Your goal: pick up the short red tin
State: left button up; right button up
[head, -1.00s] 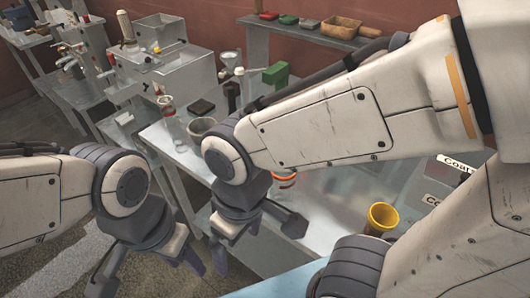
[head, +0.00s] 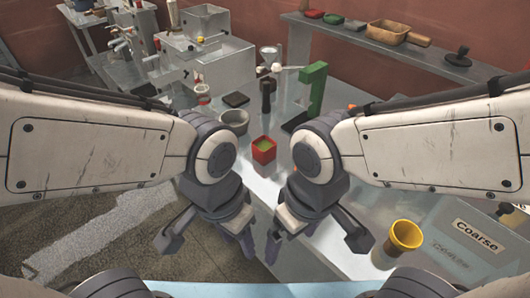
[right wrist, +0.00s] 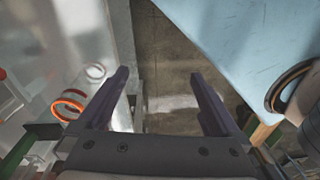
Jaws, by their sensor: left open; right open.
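A short square red tin (head: 263,151) with yellow-green contents stands upright on the metal bench (head: 268,185) in the head view, beyond the gap between my two arms. My left gripper (head: 208,240) is open and empty, nearer to me than the tin and left of it. My right gripper (head: 314,238) is open and empty, nearer to me and to the right. In the right wrist view, nothing lies between the fingers of this gripper (right wrist: 160,85); floor shows beyond them. I cannot make out the tin in that view.
A grey cup (head: 235,121) and a black block (head: 236,99) stand behind the tin to the left. A green stand (head: 313,85) is behind it to the right. A yellow cup (head: 403,238) and a "Coarse" box (head: 470,238) are at the right.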

aim_at(264, 148)
jog(key=u, duration=0.5)
jog(key=k, duration=1.25)
jog(key=u, duration=1.1)
jog(key=i, duration=1.8)
jog(key=z, duration=1.35)
jog(key=i, duration=0.7)
jog(key=z, duration=0.7)
